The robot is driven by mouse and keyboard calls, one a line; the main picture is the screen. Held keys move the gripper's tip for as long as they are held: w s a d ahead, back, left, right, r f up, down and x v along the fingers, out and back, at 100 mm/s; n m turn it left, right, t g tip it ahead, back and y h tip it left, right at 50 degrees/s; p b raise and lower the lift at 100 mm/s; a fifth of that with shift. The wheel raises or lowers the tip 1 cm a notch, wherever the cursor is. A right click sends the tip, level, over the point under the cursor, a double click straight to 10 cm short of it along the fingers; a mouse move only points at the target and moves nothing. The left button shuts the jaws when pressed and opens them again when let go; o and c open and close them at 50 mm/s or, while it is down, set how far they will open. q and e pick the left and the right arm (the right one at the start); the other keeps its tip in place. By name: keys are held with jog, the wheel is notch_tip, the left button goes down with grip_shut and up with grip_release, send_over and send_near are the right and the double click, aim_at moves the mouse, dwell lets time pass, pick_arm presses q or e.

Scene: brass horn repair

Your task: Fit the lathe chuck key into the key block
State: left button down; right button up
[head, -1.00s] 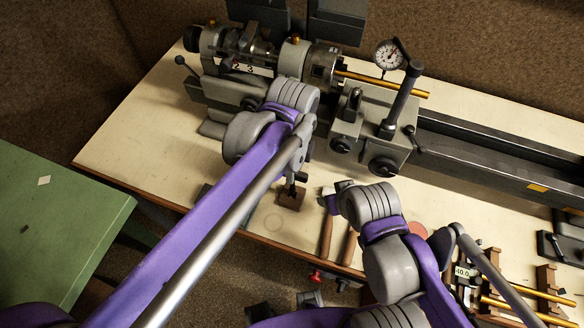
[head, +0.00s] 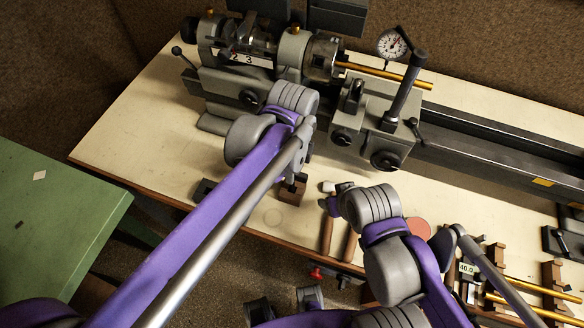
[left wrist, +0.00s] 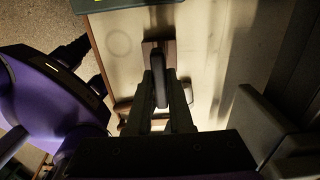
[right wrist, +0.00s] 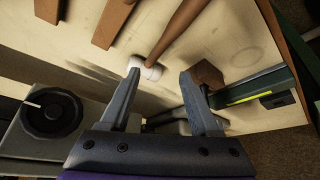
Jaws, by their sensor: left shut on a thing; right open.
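The key block (head: 291,192) is a small brown block on the bench near its front edge; it also shows in the left wrist view (left wrist: 168,50) and right wrist view (right wrist: 206,74). My left gripper (head: 296,178) is right over it, mostly hidden by its own arm. In the left wrist view, its fingers are shut on the dark lathe chuck key (left wrist: 160,88). The key lines up with the block, but its lower end is hidden, so I cannot tell whether it is in the hole. My right gripper (right wrist: 162,78) is open and empty, above the hammer.
The lathe (head: 300,55) with its dial gauge (head: 392,43) stands behind my arms. A hammer's brown handle (head: 327,235) lies right of the block.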

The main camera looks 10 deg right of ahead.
pick_arm(q)
jog(key=shift+f+b, duration=0.3)
jog(key=shift+f, duration=0.25)
jog(key=c, duration=0.7)
grip_release()
jog(key=shift+c, duration=0.2)
jog(key=shift+r, duration=0.1)
notch_tip(320, 180, up, 11)
jog(key=shift+f+p, duration=0.2)
jog(key=shift+p, duration=0.1)
jog(key=shift+a, duration=0.1)
jog(key=s+a+f+n+t, duration=0.1)
jog(key=a+f+n, duration=0.3)
jog(key=a+n, duration=0.4)
jog(key=s+a+f+n+t, duration=0.2)
jog(key=s+a+f+n, duration=0.2)
jog(key=a+n, duration=0.4)
jog(key=s+a+f+n+t, duration=0.2)
jog(key=a+f+n, duration=0.4)
jog(key=a+n, duration=0.2)
jog(key=a, duration=0.2)
jog(key=shift+s+a+f+n, duration=0.15)
jog(key=shift+s+a+n, duration=0.1)
jog(key=shift+a+n, duration=0.05)
